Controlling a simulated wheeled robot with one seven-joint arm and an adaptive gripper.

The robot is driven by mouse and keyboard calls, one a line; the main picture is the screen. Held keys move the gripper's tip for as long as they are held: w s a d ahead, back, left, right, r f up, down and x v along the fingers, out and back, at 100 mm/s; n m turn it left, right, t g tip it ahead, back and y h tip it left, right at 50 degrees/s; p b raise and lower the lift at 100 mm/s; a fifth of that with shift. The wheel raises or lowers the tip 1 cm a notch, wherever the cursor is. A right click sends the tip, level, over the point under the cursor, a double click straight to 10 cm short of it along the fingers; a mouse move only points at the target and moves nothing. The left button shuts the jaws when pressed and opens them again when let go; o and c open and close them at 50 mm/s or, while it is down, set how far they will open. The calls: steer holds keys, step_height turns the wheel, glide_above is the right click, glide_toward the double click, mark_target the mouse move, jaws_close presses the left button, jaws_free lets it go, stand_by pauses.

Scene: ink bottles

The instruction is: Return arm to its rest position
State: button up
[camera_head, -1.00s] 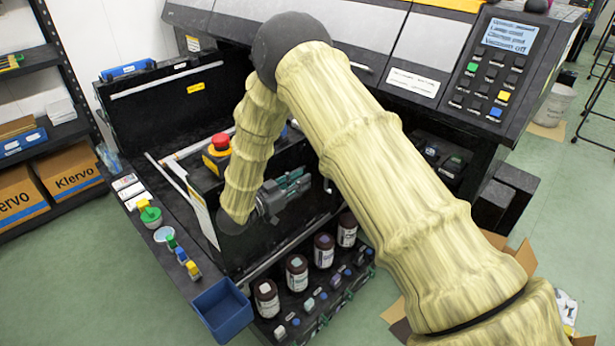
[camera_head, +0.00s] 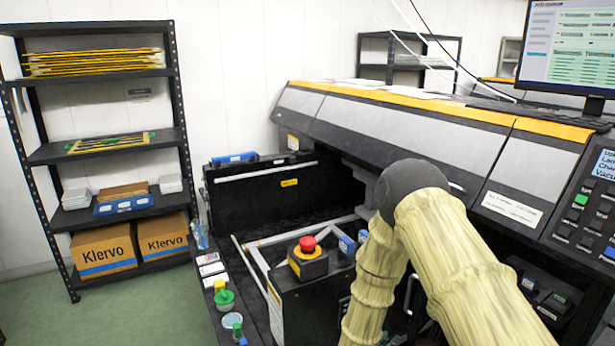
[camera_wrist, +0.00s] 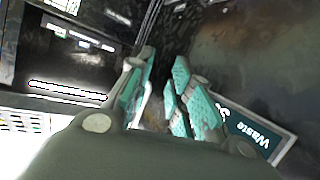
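My arm (camera_head: 455,262) in its pale yellow cover bends at a dark elbow in front of the printer in the head view. Its lower part runs down out of the bottom of that view, so the gripper is hidden there. In the wrist view my gripper (camera_wrist: 160,90) shows two teal-padded fingers with a gap between them. Nothing is seen between the fingers. A sign reading "Waste" (camera_wrist: 252,133) is beside the right finger; I cannot tell how far below it lies.
The large printer (camera_head: 420,130) fills the middle and right. A red emergency stop button (camera_head: 307,244) sits on a black box left of my arm. A dark shelf (camera_head: 110,145) with Klervo boxes (camera_head: 103,250) stands at left. Green floor (camera_head: 130,305) is clear in front of it.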

steer(key=s+f+n+g+y+p, duration=0.1)
steer(key=s+f+n+g+y, duration=0.15)
steer(key=s+f, duration=0.6)
steer(key=s+f+n+g+y, duration=0.2)
steer(key=s+f+y, duration=0.2)
steer(key=s, duration=0.9)
steer(key=s+n+g+y, duration=0.2)
steer(key=s+g, duration=0.4)
steer(key=s, duration=1.4)
steer(key=shift+s+a+y+p, duration=0.3)
steer(key=shift+s+y+p, duration=0.1)
steer(key=shift+y, duration=0.25)
